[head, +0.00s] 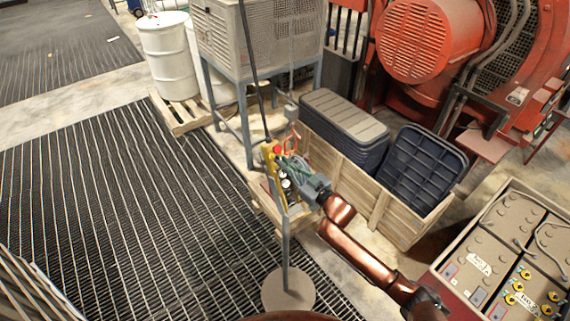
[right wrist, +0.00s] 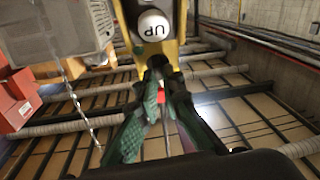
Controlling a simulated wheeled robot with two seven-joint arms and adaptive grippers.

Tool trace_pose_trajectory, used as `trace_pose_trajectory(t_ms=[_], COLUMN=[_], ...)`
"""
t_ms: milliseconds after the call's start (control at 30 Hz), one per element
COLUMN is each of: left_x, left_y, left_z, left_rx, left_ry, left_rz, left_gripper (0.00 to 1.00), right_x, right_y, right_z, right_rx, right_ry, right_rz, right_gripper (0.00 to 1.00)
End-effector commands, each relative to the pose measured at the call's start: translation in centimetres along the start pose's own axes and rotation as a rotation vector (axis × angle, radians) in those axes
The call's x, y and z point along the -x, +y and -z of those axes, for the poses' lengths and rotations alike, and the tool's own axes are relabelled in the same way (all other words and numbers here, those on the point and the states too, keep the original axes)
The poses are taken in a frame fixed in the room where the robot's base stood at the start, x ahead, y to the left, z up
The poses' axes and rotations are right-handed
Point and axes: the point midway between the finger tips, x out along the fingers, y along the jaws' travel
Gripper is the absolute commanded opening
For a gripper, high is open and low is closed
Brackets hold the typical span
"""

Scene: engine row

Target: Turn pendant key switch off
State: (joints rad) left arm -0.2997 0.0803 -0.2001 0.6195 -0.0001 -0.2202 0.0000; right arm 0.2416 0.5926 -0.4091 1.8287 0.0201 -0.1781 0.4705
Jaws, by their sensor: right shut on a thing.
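The yellow pendant (head: 269,160) hangs on a black cable beside a grey stand and has a red button on top. In the right wrist view, the pendant (right wrist: 184,47) shows close up, with a white button (right wrist: 153,25) marked "UP". My right gripper (head: 284,163) is at the pendant. In the right wrist view its green fingers (right wrist: 162,78) close together on a small dark part at the pendant's end, the key switch. The fingers hide most of the switch, so its turned position cannot be read. My left gripper is not in view.
The stand has a round base (head: 288,291) on the floor grating. A wooden crate (head: 384,209) with dark bins lies right behind my right arm. A grey cabinet on legs (head: 262,40) stands behind the pendant. A battery box (head: 506,262) is at the lower right.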

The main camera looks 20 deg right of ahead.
Motion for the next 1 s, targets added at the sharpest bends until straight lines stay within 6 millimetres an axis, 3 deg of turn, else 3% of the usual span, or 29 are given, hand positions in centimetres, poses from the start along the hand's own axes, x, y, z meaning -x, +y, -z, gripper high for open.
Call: trace_pose_trajectory(t_ms=[400,1000], left_x=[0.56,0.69], left_y=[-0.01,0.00], left_z=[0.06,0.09], left_rx=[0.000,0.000], left_ry=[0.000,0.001], left_rz=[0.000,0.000], left_gripper=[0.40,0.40], right_x=[-0.06,-0.10], right_y=[0.40,0.33], right_z=[0.20,0.25], right_rx=[0.255,0.333], right_ry=[0.000,0.003], right_rz=[0.134,0.178], right_gripper=[0.00,0.00])
